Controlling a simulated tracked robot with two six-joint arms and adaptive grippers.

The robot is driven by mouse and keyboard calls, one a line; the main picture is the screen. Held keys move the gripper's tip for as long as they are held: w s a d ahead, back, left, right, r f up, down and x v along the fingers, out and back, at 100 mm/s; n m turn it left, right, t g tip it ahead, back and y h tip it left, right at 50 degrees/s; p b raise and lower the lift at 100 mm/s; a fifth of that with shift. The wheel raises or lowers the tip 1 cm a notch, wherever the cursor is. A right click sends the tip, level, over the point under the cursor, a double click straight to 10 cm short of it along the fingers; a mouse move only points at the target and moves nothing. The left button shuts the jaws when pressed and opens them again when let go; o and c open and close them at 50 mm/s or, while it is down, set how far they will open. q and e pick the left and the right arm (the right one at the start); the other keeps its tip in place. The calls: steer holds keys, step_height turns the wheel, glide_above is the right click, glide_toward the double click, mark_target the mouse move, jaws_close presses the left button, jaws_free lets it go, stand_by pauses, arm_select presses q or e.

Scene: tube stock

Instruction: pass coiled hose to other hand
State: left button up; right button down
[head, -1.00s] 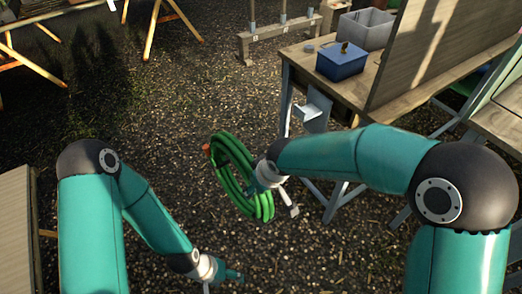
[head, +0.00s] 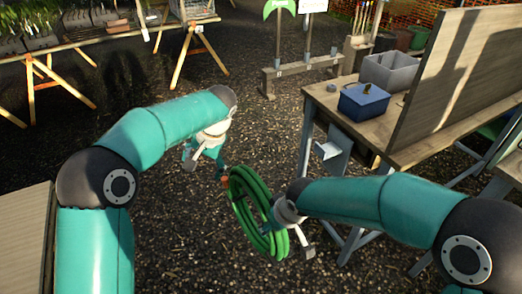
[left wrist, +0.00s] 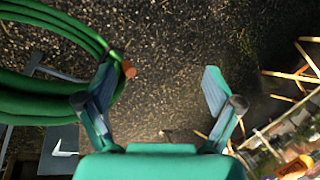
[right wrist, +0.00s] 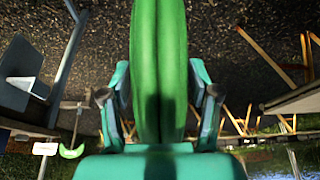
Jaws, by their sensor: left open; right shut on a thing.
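The coiled green hose (head: 256,212) hangs in the air in the middle of the head view, with an orange end (head: 225,182) on its left side. My right gripper (head: 272,213) is shut on the coil from the right; in the right wrist view the hose (right wrist: 159,75) runs between the fingers (right wrist: 159,100). My left gripper (head: 206,168) is open and empty, just left of and beyond the coil. In the left wrist view the hose (left wrist: 40,85) lies to the left, its orange end (left wrist: 128,69) close beside one finger of the open jaws (left wrist: 159,90).
A wooden table (head: 325,98) at the right holds a blue box (head: 363,101) and a grey bin (head: 393,72), with an upright board (head: 440,80) beside them. A plant bench (head: 75,45) stands at the back left. A wooden top (head: 25,235) is at the near left. Gravel lies between.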

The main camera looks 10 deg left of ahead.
arm_select(q)
step_height(320, 180, up, 4)
steer(key=d+n, duration=0.3)
arm_select(e)
steer(key=shift+r, duration=0.15)
arm_select(q)
step_height(320, 180, up, 4)
steer(key=n+h, duration=0.4)
steer(key=n, duration=0.4)
glide_above(260, 179)
steer(key=shift+a+g, duration=0.15)
steer(key=shift+g, duration=0.25)
steer(key=shift+f, duration=0.4)
step_height(260, 179, down, 11)
steer(key=shift+f, duration=0.1)
